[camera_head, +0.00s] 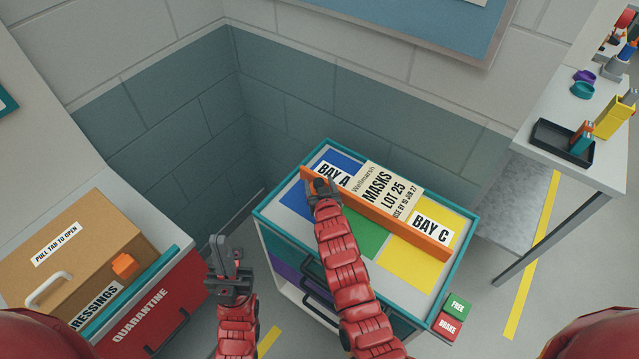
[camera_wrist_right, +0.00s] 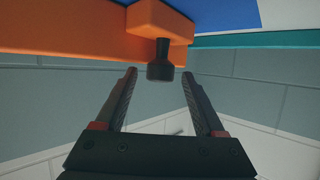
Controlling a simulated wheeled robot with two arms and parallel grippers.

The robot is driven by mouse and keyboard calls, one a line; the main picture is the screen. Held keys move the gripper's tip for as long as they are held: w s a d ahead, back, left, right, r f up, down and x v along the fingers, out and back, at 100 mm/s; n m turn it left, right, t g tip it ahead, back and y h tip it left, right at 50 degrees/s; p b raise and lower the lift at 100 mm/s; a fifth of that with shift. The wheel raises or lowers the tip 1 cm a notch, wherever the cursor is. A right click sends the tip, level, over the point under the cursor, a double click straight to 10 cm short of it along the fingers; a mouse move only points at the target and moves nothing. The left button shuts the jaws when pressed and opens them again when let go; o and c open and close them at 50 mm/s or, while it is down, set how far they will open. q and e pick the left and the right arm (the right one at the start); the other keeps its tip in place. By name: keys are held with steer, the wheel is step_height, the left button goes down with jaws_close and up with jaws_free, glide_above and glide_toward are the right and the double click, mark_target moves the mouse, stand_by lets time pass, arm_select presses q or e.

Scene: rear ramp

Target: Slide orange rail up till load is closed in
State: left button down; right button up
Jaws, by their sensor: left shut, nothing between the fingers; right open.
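The orange rail (camera_head: 400,225) lies across the top of the teal-edged cart (camera_head: 461,232). The load, a cream box labelled MASKS LOT 25 (camera_head: 388,188), is at the rail's far side, between the BAY A and BAY C labels. My right gripper (camera_head: 321,186) is at the rail's left end. In the right wrist view, this gripper (camera_wrist_right: 159,72) is open, its fingertips on either side of a dark knob (camera_wrist_right: 160,62) under an orange block, with gaps on both sides. My left gripper (camera_head: 228,243) is shut and empty, left of the cart.
A cardboard box (camera_head: 85,230) and a red QUARANTINE bin (camera_head: 150,310) stand at left. A wall (camera_head: 300,80) is behind the cart. A white bench (camera_head: 585,170) with a black tray (camera_head: 562,142) is at right. FREE/BRAKE pedals (camera_head: 455,315) are at the cart's near corner.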

jaws_close()
stand_by(1.4)
